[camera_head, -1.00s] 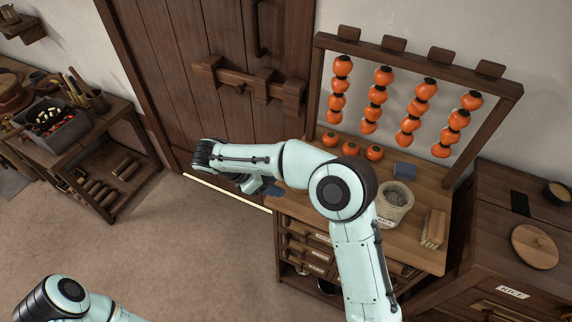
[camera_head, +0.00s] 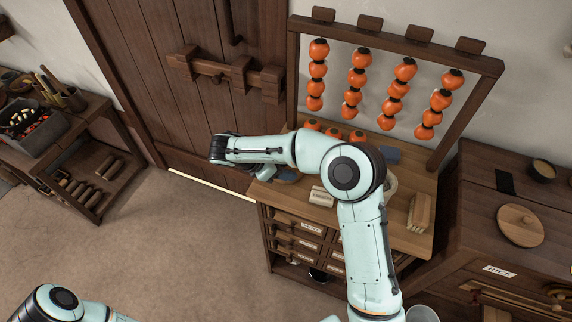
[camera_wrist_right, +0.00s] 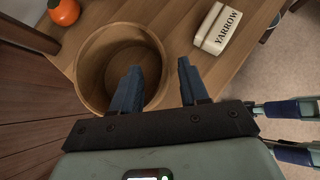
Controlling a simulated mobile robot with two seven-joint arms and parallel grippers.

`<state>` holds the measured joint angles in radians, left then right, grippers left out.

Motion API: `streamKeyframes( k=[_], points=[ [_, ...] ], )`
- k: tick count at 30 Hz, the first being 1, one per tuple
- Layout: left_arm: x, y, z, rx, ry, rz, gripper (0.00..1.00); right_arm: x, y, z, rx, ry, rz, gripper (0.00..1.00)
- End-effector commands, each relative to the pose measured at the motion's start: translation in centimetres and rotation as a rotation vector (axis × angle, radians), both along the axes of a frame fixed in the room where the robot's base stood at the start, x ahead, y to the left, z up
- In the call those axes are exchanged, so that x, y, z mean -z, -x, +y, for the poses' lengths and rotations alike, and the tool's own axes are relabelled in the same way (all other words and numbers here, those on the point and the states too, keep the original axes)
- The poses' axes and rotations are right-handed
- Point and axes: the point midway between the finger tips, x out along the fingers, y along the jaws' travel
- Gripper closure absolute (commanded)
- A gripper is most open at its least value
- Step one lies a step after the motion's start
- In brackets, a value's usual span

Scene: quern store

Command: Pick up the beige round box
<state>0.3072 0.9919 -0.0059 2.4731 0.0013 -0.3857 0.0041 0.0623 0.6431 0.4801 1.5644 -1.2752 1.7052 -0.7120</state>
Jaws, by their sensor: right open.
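A beige-brown round box (camera_wrist_right: 82,78), open at the top and seemingly empty, stands on the wooden bench in the right wrist view. My right gripper (camera_wrist_right: 160,82) is open above it. One blue finger overlaps the inside of the box, and the other is to the right of its rim. The near part of the box is hidden by the gripper, and I cannot tell whether they touch. In the head view the right gripper (camera_head: 270,178) is small and partly hidden by my arm at the bench's left end. My left gripper is out of view.
A white box marked YARROW (camera_wrist_right: 222,28) lies beside the round box; it also shows in the head view (camera_head: 321,196). Orange fruits (camera_wrist_right: 63,11) sit behind. A hanging rack (camera_head: 478,105) of fruit strings rises at the bench's back.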

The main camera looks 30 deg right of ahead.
Motion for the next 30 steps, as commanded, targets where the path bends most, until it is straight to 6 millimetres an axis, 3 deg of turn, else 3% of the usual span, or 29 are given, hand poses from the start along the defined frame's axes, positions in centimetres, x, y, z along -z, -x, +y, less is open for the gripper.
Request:
streamKeyframes(
  k=[6,15,19,30],
  points=[
    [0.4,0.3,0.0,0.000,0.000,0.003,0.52,2.4,0.3,-2.3,0.001,0.000,0.003,0.56],
    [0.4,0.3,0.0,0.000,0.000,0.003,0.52,2.7,0.2,-2.6,-0.001,-0.001,0.001,0.56],
    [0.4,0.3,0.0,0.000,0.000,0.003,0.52,2.6,0.2,-2.6,0.000,-0.001,0.000,0.98],
    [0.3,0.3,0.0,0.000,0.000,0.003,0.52,2.3,0.2,-2.6,0.001,0.000,-0.002,1.00]
  ],
)
